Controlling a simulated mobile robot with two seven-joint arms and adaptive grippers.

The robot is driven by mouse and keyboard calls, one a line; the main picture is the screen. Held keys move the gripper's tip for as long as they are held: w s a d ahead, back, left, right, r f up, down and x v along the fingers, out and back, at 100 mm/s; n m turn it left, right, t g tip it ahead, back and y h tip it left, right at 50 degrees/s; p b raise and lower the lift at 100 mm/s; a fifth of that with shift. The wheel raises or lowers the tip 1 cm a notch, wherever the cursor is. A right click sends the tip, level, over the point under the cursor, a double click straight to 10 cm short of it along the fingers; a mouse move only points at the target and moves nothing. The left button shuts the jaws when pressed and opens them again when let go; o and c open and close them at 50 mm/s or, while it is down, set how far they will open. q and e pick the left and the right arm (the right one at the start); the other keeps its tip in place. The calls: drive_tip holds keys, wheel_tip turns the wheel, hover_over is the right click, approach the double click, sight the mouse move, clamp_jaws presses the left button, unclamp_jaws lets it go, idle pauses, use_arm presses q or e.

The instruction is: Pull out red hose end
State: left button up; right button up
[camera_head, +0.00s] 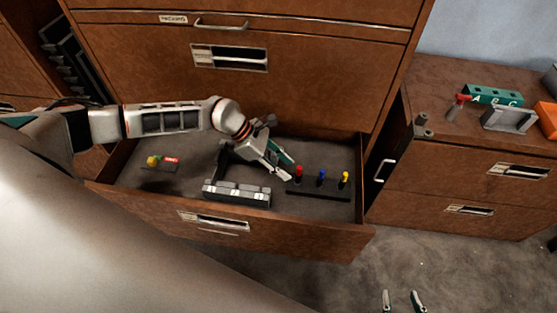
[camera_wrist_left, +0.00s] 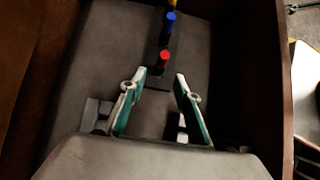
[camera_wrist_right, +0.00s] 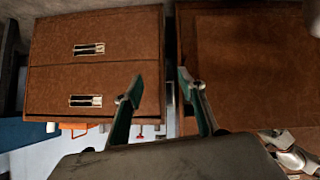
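The red hose end (camera_head: 298,172) stands upright at the left end of a dark rack (camera_head: 318,195) in the open drawer, beside a blue one (camera_head: 321,177) and a yellow one (camera_head: 345,180). My left gripper (camera_head: 289,169) reaches into the drawer just left of the red end. In the left wrist view, the open fingers (camera_wrist_left: 160,76) point at the red end (camera_wrist_left: 163,58), which sits just beyond and between the tips, apparently not gripped. My right gripper (camera_head: 402,294) is open and empty over the floor; its spread fingers also show in the right wrist view (camera_wrist_right: 160,80).
The drawer (camera_head: 165,205) also holds a grey numbered block (camera_head: 237,194) and a small yellow and red item (camera_head: 163,160). On the right cabinet are a teal lettered block (camera_head: 492,94), a grey tray (camera_head: 510,118), and a red-topped piece (camera_head: 458,106). Drawer walls surround my left gripper.

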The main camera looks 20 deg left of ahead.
use_arm(q)
drive_tip(key=shift+b+x, duration=0.55)
drive_tip(key=shift+x, duration=1.85)
clamp_jaws()
